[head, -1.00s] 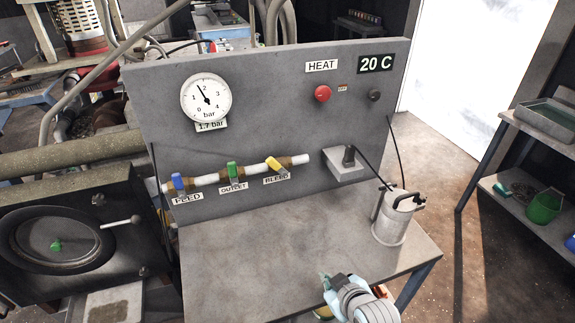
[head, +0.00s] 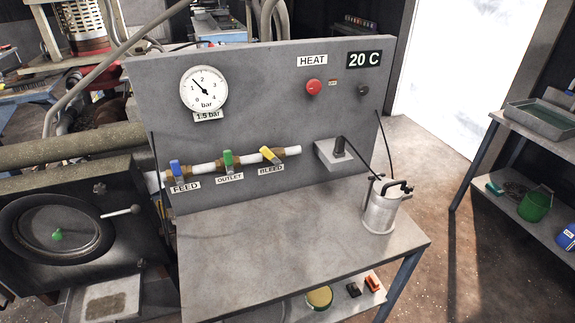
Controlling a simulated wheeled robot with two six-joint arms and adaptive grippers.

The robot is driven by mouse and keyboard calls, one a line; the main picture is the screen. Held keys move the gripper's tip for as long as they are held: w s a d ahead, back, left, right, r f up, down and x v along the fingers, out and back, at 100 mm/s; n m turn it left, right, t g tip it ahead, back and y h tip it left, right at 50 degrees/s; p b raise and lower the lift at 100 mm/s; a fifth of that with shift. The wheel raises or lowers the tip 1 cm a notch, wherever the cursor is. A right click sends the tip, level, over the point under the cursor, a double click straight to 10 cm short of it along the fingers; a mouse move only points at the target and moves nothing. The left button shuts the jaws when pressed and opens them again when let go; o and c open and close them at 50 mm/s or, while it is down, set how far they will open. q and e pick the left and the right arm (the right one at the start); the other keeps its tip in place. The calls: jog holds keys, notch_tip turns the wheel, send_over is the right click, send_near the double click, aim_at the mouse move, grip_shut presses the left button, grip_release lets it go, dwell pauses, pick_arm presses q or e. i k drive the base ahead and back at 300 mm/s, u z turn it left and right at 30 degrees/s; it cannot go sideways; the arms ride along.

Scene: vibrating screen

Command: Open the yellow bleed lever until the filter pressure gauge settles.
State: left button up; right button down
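The yellow bleed lever (head: 270,154) sits on the white pipe above the BLEED label (head: 271,169). It is tilted, with its free end up and to the left. The round filter pressure gauge (head: 204,91) is at the upper left of the grey panel. Its needle points up-left between 1 and 2, and the label below (head: 208,116) reads 1.5 bar. The blue feed lever (head: 175,168) and green outlet lever (head: 228,158) stand roughly upright on the same pipe. Neither of my grippers is in view.
A metal canister (head: 381,207) stands at the right end of the bench (head: 300,235), whose top is otherwise clear. A red HEAT button (head: 314,88) and a 20 C display (head: 364,60) are on the panel. A shelf rack (head: 540,122) stands at right.

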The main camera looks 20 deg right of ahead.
aim_at(264, 150)
jog(key=k, duration=0.95)
jog(key=u, duration=0.6)
jog(key=i, duration=1.6)
jog(key=z, duration=0.75)
